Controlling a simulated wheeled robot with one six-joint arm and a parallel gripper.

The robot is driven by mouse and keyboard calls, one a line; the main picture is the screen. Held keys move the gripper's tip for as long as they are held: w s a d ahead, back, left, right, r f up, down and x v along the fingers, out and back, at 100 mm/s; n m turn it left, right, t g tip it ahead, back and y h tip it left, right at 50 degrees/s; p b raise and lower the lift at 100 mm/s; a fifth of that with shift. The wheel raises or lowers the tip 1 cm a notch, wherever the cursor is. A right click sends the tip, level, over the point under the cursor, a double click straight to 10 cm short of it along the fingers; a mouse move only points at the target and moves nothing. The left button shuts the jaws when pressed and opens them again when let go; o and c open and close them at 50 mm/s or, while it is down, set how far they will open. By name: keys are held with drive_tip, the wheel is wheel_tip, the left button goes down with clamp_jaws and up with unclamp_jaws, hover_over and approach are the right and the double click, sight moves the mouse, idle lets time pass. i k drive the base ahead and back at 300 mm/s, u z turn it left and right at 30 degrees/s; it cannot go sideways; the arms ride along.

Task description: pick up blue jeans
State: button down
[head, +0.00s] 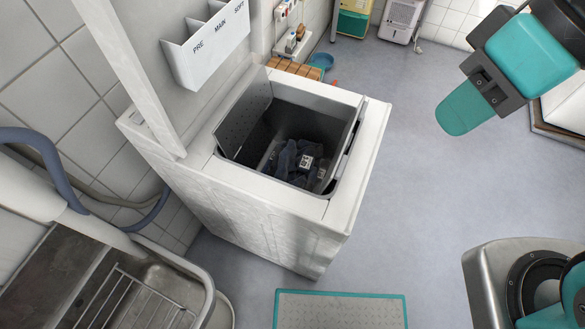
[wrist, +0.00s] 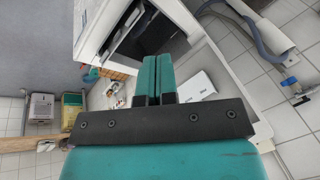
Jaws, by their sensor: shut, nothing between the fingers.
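The blue jeans (head: 287,158) lie crumpled at the bottom of the open tub of a white top-loading washer (head: 275,222). A small white patch with dark marks (head: 306,162) shows on or beside the dark blue cloth. My gripper (head: 455,120) is in the air to the right of the washer, well apart from the jeans. In the wrist view its two teal fingers (wrist: 157,62) are together with nothing between them. The wrist view shows the washer's dark opening (wrist: 150,38), but I cannot make out the jeans there.
The raised lid (head: 225,20) carries a white three-slot holder (head: 205,45) at the tub's back left. A metal sink (head: 75,285) stands at lower left, with a blue hose (head: 85,205) above. A teal-edged mat (head: 340,310) lies in front. The grey floor (head: 405,190) to the right is clear.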

sight(298, 166)
drive_tip(key=z, duration=0.15)
drive_tip(key=k, duration=0.9)
drive_tip(key=u, duration=0.65)
drive_tip(key=i, duration=1)
drive_tip(key=z, duration=0.05)
